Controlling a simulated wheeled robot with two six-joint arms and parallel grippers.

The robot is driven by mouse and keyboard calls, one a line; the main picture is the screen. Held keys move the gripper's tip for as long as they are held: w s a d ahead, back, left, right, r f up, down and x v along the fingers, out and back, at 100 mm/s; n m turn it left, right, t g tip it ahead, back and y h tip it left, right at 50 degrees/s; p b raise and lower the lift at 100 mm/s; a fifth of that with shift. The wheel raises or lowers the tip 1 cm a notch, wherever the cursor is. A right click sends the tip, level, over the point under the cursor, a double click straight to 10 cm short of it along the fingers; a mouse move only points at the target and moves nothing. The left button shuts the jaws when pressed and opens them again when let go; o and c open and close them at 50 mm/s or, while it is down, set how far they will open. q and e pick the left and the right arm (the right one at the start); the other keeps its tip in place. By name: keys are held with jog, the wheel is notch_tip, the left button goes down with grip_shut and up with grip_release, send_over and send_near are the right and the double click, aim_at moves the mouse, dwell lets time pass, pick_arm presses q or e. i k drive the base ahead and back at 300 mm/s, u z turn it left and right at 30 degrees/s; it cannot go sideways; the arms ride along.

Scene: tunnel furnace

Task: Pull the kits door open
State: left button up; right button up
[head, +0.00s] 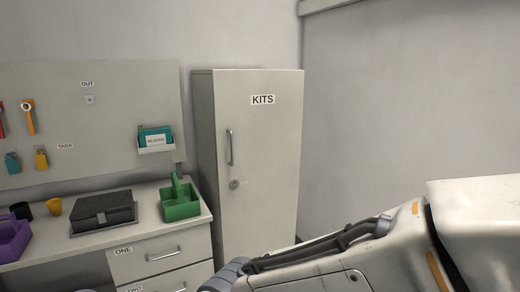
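The kits door (262,170) is the light grey front of a tall cabinet in the middle of the head view, with a KITS label near its top. The door looks shut. Its vertical bar handle (230,148) is on the left side of the door, with a round lock (234,184) just below it. My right arm comes in from the lower right and covers the cabinet's lower right part. Neither gripper shows in the view.
Left of the cabinet stands a counter with drawers (160,254), holding a green caddy (181,208), a dark box (103,211) and a purple bin (12,240). A pegboard (110,120) hangs behind it. A bare wall (400,100) is on the right.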

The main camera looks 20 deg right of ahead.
aim_at(258, 113)
jog(key=z, duration=0.45)
jog(key=i, duration=1.2)
jog(key=u, duration=0.65)
